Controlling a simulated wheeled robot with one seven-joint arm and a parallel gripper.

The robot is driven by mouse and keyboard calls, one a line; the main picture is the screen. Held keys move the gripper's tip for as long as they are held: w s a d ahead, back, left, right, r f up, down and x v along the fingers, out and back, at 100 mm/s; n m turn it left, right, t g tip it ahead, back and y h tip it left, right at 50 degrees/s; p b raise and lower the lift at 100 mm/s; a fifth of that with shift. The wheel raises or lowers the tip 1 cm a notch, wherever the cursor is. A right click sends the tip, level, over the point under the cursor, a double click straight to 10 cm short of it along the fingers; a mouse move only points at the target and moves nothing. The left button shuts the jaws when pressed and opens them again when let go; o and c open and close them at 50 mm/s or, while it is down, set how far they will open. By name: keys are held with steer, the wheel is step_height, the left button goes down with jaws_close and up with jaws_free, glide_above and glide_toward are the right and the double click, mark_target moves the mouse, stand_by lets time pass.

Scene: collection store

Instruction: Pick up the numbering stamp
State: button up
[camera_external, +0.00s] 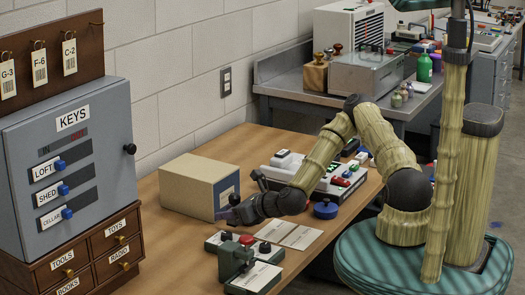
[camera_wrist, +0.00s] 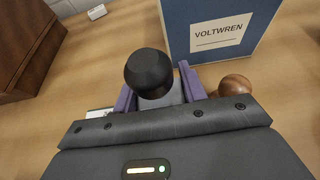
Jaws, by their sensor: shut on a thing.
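The numbering stamp (camera_wrist: 150,72), as I take it, has a round black knob on a grey body. It is between the two purple fingers of my gripper (camera_wrist: 157,90) in the wrist view, and the fingers are shut on it. Its lower part is hidden by the gripper. In the external view my gripper (camera_external: 230,212) is low over the wooden table, in front of the tan and blue box. The stamp is too small and covered there to make out clearly, so I cannot tell whether it touches the table.
The box (camera_wrist: 212,32) labelled VOLTWREN stands close by, with a brown wooden ball (camera_wrist: 235,85) beside the right finger. Green-based devices (camera_external: 240,262) with knobs stand at the table's front. The grey key cabinet (camera_external: 100,180) is at left.

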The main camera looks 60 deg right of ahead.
step_height(320, 180, up, 7)
steer(key=shift+f, duration=0.1)
stand_by(0.6)
